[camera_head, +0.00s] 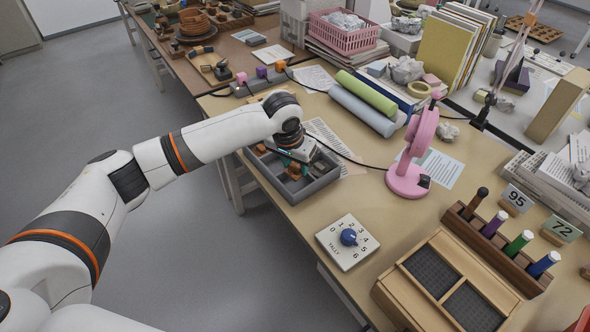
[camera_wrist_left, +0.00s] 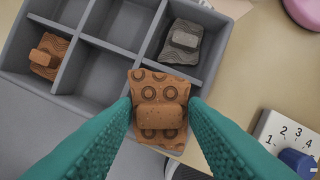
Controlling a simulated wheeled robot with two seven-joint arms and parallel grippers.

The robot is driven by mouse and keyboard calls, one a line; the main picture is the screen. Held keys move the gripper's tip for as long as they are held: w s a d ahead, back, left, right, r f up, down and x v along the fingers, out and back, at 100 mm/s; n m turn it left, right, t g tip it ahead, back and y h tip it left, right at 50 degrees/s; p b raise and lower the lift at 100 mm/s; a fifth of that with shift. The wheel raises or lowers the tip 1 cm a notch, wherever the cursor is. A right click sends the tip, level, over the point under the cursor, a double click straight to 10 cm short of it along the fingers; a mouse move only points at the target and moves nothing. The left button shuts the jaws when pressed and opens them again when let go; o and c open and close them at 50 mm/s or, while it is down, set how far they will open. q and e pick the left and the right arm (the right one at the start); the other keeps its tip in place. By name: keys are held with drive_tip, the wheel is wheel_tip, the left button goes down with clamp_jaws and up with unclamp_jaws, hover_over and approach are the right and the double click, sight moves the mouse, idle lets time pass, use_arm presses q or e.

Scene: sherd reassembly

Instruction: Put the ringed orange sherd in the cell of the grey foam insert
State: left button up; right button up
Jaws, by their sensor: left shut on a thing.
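The ringed orange sherd (camera_wrist_left: 158,88) is between the teal fingers of my left gripper (camera_wrist_left: 160,115), shut on its raised block; ring marks show around the block. In the head view the gripper (camera_head: 292,160) is over the near side of the grey foam insert (camera_head: 318,186). The insert also shows in the wrist view (camera_wrist_left: 60,98), divided into several cells. One cell holds an orange wavy-lined sherd (camera_wrist_left: 48,56), another a grey wavy-lined sherd (camera_wrist_left: 181,42). Cells between them are empty. The held sherd overlaps the insert's near edge in the wrist view; its height is unclear. My right gripper is out of view.
A white tally box with a blue knob (camera_head: 348,241) lies near the insert. A pink lamp (camera_head: 408,178) stands to the right. Rolled tubes (camera_head: 362,108) lie behind. A wooden tray (camera_head: 450,285) and a pen rack (camera_head: 500,243) are at the lower right.

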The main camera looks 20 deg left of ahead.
sight(294, 168)
use_arm(q)
wheel_tip(294, 168, down, 2)
drive_tip(key=shift+f, duration=0.1)
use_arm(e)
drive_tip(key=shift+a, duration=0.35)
use_arm(q)
drive_tip(key=shift+f, duration=0.35)
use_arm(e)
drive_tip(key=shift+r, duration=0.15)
use_arm(q)
drive_tip(key=shift+f, duration=0.3)
drive_tip(key=o, duration=1)
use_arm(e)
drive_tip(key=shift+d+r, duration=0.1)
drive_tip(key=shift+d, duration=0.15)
use_arm(q)
drive_tip(key=shift+r, duration=0.1)
